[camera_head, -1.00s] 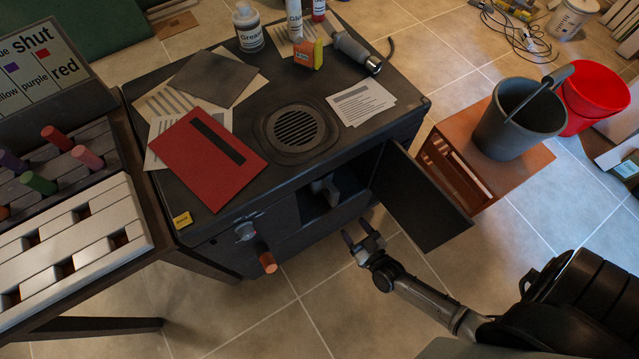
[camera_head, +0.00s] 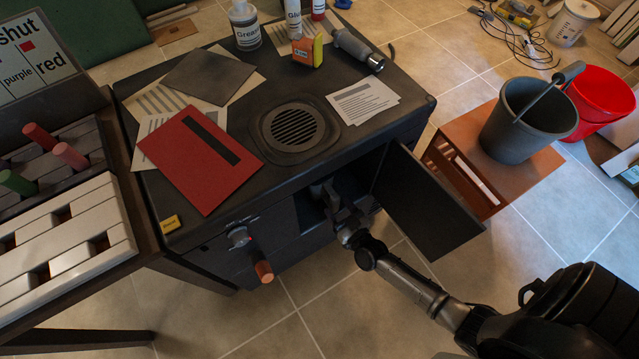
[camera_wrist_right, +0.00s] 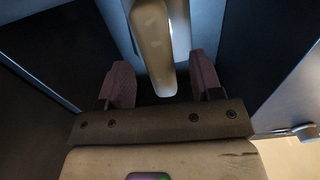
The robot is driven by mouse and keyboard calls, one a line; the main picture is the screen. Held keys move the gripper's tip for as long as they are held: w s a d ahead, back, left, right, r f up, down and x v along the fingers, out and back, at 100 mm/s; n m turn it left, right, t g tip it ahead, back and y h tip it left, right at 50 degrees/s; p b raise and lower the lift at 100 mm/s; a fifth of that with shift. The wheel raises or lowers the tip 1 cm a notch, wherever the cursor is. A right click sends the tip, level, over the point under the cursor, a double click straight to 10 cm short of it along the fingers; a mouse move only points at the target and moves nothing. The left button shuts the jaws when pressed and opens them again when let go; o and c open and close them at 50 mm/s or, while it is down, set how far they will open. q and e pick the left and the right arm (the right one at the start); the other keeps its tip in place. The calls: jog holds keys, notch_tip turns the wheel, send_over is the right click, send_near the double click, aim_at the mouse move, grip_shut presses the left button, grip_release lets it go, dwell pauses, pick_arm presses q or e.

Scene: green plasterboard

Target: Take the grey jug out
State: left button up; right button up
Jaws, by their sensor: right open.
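The grey jug (camera_head: 317,190) is inside the dark cabinet (camera_head: 290,225), behind its open door (camera_head: 425,200). Only a small part of it shows in the head view, since my right gripper covers much of the opening. My right gripper (camera_head: 340,207) is at the cabinet opening, with its fingers reaching inside. In the right wrist view, the open fingers (camera_wrist_right: 163,80) stand on either side of a long pale part of the jug, apparently its handle (camera_wrist_right: 155,50). Gaps show on both sides of it. My left gripper is not in view.
The open door stands close to the right of my right arm. A knob with an orange handle (camera_head: 264,271) sticks out of the cabinet front on the left. A grey bucket (camera_head: 520,125) on a brown crate (camera_head: 480,165) stands further right.

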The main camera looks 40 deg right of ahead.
aim_at(323, 188)
jog(key=shift+w+d+b, duration=0.2)
jog(key=shift+w+b, duration=0.45)
jog(key=shift+w, duration=1.15)
jog(key=shift+r, duration=0.1)
grip_shut()
